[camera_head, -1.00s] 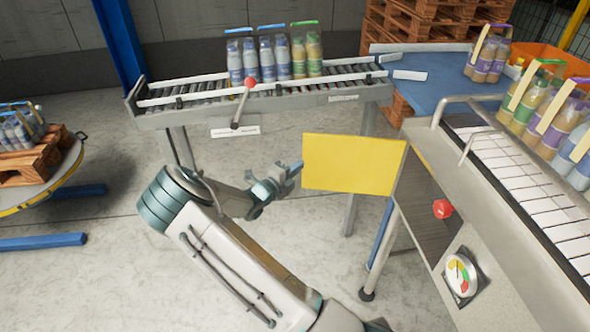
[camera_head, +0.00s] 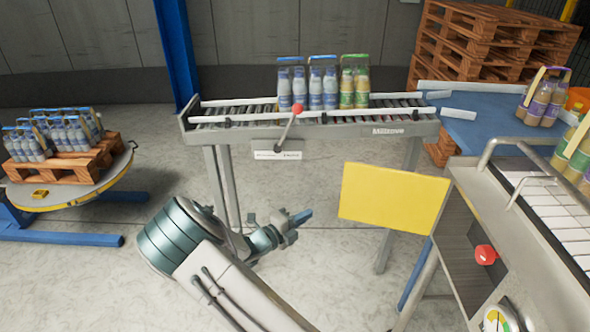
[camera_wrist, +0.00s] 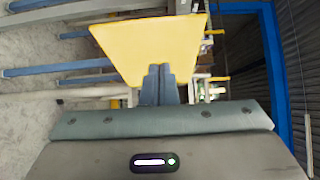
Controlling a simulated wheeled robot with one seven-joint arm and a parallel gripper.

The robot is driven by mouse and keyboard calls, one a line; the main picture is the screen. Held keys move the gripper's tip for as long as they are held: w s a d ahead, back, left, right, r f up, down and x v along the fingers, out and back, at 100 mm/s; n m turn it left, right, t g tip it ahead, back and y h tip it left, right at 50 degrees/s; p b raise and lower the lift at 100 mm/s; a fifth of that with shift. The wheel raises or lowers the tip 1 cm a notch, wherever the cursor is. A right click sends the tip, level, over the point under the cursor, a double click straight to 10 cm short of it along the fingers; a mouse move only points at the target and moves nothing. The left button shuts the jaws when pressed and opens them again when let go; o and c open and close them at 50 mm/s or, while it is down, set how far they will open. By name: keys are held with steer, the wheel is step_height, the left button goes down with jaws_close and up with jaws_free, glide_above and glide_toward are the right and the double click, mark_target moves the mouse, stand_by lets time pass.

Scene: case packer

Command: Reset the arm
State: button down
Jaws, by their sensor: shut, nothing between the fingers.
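My gripper (camera_head: 303,216) is in the lower middle of the head view, in front of the roller conveyor and to the left of a yellow panel (camera_head: 393,197). Its blue fingers are together with nothing between them. In the wrist view the shut fingers (camera_wrist: 159,82) stand in front of the yellow panel (camera_wrist: 150,45), which fills the upper middle. I cannot tell the exact gap between fingertips and panel. My arm reaches up from the bottom of the head view and bends at the elbow.
A roller conveyor (camera_head: 350,132) carries several bottle packs and a red-knobbed lever (camera_head: 297,108). At the right is a machine with a red knob (camera_head: 486,255). A pallet of bottle packs (camera_head: 72,165) rests on a round turntable (camera_head: 110,184) at the left. Stacked pallets (camera_head: 480,45) stand behind.

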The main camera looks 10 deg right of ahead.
steer(key=s+d+r+m+g+y, duration=0.3)
steer(key=s+d+r+m+g, duration=0.15)
steer(key=s+m, duration=0.4)
steer(key=s+d+r+m+g+y, duration=0.3)
steer(key=s+m+g, duration=0.2)
steer(key=m, duration=0.7)
steer(key=s+a+r+m+t+y, duration=0.2)
steer(key=s+r+m, duration=0.4)
steer(key=m, duration=0.5)
steer(key=s+a+r+m+t+y, duration=0.2)
steer(key=s+r+m+y, duration=0.3)
steer(key=s+m, duration=0.5)
steer(key=shift+s+a+r+m+y, duration=0.4)
steer(key=shift+a+y, duration=0.5)
steer(key=shift+y, duration=0.3)
steer(key=shift+a, duration=0.15)
